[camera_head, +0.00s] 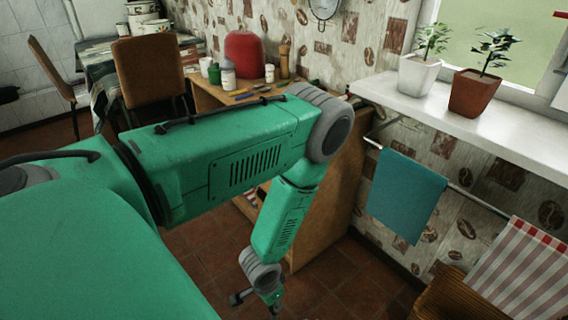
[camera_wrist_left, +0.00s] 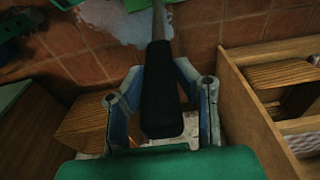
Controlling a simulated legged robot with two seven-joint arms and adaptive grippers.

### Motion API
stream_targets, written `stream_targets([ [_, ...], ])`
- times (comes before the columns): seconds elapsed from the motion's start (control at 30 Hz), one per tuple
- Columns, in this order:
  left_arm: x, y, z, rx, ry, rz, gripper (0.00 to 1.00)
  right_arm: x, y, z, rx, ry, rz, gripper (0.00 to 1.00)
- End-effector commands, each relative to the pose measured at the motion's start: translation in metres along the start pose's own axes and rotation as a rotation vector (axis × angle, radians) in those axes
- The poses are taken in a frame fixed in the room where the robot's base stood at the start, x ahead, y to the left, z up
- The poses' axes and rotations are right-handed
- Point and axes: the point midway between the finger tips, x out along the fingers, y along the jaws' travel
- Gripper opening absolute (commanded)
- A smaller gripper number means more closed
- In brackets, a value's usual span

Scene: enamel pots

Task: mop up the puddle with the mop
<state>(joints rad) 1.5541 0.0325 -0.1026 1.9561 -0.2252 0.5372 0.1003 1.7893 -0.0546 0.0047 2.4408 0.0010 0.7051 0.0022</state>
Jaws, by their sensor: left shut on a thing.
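My left gripper (camera_wrist_left: 163,105) is shut on the mop's black handle grip (camera_wrist_left: 162,90) in the left wrist view, one blue-grey finger on each side. The mop's thin shaft runs from the grip to the top edge of that view. The mop head is not clearly visible. A pale, irregular patch that looks like the puddle (camera_wrist_left: 115,20) lies on the tiled floor beside the shaft, to its left. In the head view my left arm bends downward, and its gripper (camera_head: 273,303) is small at the bottom edge. My right gripper is not in view.
A wooden cabinet (camera_head: 322,220) stands behind my forearm. A counter with a red bread bin (camera_head: 245,55) is beyond it. A windowsill (camera_head: 480,120) with potted plants and a towel rail are right. A chair (camera_head: 150,75) is at left. Tiled floor is open at lower centre.

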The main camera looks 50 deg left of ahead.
Motion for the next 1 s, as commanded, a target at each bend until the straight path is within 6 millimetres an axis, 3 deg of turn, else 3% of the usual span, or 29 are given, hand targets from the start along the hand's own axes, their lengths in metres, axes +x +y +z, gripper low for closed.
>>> stream_targets([
  [0.2, -0.003, 0.000, 0.040, 0.002, -0.017, 0.000, 0.00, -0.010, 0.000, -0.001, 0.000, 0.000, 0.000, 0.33],
  [0.43, -0.002, 0.001, 0.056, 0.004, -0.015, 0.003, 0.00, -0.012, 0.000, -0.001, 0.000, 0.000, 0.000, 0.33],
  [0.57, 0.000, 0.001, 0.047, 0.005, -0.012, 0.004, 0.00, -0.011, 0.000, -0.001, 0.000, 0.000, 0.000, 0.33],
  [1.0, 0.005, 0.003, -0.014, 0.004, -0.004, 0.004, 0.00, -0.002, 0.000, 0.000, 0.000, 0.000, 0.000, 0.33],
])
